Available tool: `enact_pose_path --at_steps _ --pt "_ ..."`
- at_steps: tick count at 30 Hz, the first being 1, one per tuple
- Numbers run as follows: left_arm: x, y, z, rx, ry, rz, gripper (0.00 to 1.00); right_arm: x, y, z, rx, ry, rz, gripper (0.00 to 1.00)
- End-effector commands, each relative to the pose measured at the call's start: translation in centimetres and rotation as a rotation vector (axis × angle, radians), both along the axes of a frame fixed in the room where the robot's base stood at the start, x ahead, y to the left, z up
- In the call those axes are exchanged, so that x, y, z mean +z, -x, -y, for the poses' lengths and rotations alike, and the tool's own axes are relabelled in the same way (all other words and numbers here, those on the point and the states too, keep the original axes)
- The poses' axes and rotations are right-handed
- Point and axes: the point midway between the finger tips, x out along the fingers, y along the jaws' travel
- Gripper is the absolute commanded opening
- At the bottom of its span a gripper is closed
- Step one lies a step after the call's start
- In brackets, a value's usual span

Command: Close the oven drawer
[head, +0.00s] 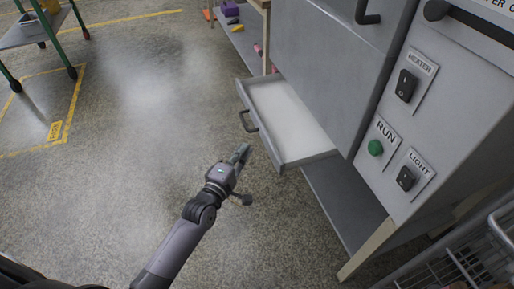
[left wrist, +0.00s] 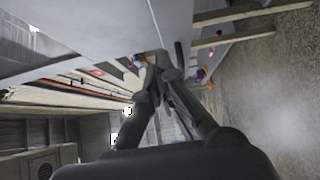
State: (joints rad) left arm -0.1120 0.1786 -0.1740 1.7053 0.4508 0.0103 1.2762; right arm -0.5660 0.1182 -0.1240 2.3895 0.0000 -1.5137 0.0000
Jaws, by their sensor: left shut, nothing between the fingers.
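The oven drawer (head: 291,122) is a shallow grey tray with a white inside, pulled out from below the grey oven cabinet (head: 322,62). Its dark handle (head: 248,121) is on the front panel, which faces left. My left gripper (head: 243,152) is shut and empty, in front of the drawer's near front corner in the picture; I cannot tell whether it touches the drawer. In the left wrist view the gripper's fingers (left wrist: 157,70) meet at the tips below a large pale grey surface. My right gripper is not in view.
A control panel with a green RUN button (head: 375,147) and black HEATER and LIGHT switches is on the right. A lower shelf (head: 343,200) lies under the drawer. A wire cart (head: 470,255) stands at the lower right. A green-legged table (head: 38,28) is far left. The floor left of the drawer is clear.

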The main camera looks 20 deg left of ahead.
Motion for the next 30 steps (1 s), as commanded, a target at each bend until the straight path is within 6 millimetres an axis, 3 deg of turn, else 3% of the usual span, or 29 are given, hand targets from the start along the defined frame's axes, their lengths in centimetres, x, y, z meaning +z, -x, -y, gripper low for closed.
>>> enact_pose_path --at_steps 1,9,30 --pt "-0.1 -1.1 0.3 0.000 0.000 0.002 0.00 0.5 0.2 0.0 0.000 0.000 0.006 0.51" --pt "-0.1 -2.8 3.1 0.000 0.001 -0.001 0.00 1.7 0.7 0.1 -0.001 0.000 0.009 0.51" --pt "0.1 -3.6 4.4 0.000 0.001 -0.001 0.00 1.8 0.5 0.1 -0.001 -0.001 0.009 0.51"
